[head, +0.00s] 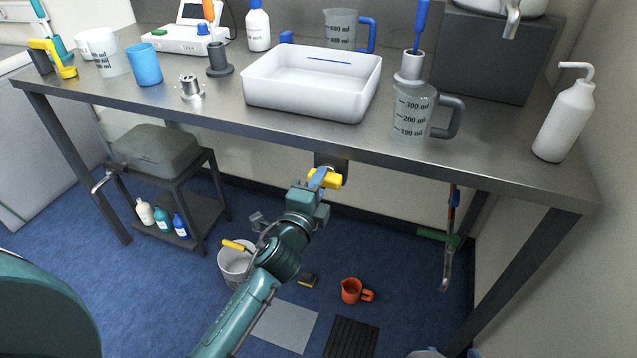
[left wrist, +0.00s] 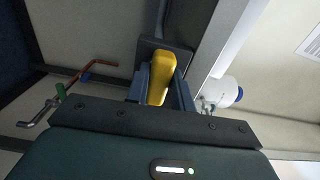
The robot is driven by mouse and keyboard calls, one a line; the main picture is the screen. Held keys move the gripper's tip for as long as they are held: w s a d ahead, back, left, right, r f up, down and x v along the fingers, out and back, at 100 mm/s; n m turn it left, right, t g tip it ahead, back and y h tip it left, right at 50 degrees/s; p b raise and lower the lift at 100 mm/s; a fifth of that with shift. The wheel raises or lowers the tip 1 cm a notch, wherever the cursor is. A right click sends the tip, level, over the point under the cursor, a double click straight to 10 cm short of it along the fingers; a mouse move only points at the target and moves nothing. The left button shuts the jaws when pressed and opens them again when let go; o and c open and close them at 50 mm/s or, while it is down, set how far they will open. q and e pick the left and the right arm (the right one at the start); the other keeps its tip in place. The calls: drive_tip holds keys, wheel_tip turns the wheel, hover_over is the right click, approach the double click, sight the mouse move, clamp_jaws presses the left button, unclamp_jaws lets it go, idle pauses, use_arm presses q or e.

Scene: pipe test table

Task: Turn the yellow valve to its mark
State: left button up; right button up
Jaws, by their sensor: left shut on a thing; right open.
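The yellow valve handle (head: 331,179) sits on a dark plate under the front edge of the table in the head view. My left gripper (head: 318,179) is shut on the handle, with its blue fingers at the handle's sides. In the left wrist view the yellow handle (left wrist: 160,78) stands nearly upright between the fingers, slightly tilted. The mark is not clear in either view. Only a small part of my right gripper (head: 449,354) shows at the bottom edge of the head view, away from the valve.
The steel table (head: 230,115) carries a white tray (head: 300,105), a measuring jug (head: 410,115) and several other vessels. A pipe with a green handle (head: 440,237) hangs at right.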

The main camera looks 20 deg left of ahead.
use_arm(q)
drive_tip(key=o, duration=1)
drive_tip(key=s, duration=1.3)
drive_tip(key=shift+s+a+b, duration=0.1)
drive_tip(key=shift+a+b, duration=0.1)
drive_tip(key=shift+b, duration=0.15)
use_arm(e)
drive_tip(key=shift+s+d+r, duration=0.1)
drive_tip(key=shift+d, duration=0.1)
